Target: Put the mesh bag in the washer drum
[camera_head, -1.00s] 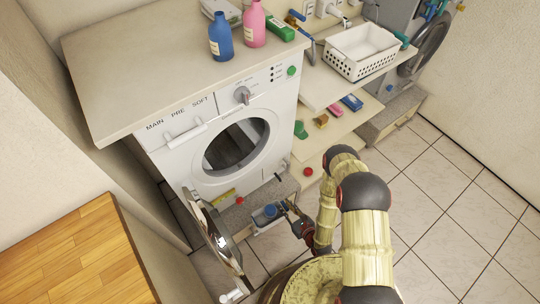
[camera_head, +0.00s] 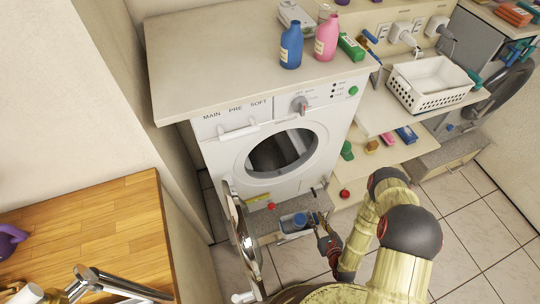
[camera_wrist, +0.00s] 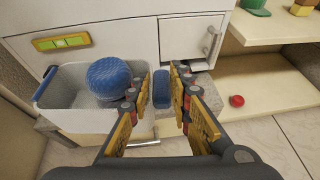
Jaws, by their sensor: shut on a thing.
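The mesh bag (camera_head: 299,220) looks like a rounded blue textured bundle inside a small pale bin (camera_wrist: 85,120) in front of the washer. It also shows in the wrist view (camera_wrist: 112,76). My gripper (camera_wrist: 161,88) is at the bin's right side, with its fingers on either side of a blue upright piece (camera_wrist: 161,92) that looks like the bin's handle. The fingers are apart from the bag. In the head view my gripper (camera_head: 320,221) is low, below the drum opening. The washer drum (camera_head: 282,151) is dark inside. Its round door (camera_head: 243,228) stands open at left.
A counter (camera_head: 220,65) over the washer holds a blue bottle (camera_head: 291,46) and a pink bottle (camera_head: 326,38). A white basket (camera_head: 432,86) stands on the shelf at right. A red knob-like thing (camera_wrist: 237,100) is right of my gripper. Tiled floor is clear at right.

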